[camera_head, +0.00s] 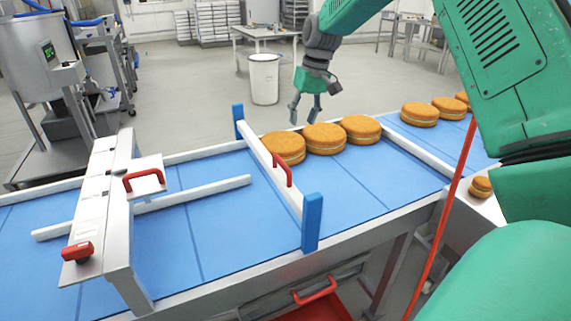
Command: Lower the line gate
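The line gate (265,156) is a white bar with a red handle (282,170), set across the blue conveyor belt between two blue posts (312,222). I cannot tell exactly how much gap is under the bar. Several filled rounds (324,138) stand in a row on the belt just right of the gate, the nearest one close to or against it. My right gripper (305,112) hangs beyond the far edge of the belt, above and behind the rounds, with its fingers apart and empty. It is away from the red handle. My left gripper is out of view.
A white metal frame (103,190) with red handles spans the belt on the left. More rounds (419,114) stand farther right on the belt, and one (480,187) sits on a side ledge. A white bin (264,80) stands behind. The belt left of the gate holds no rounds.

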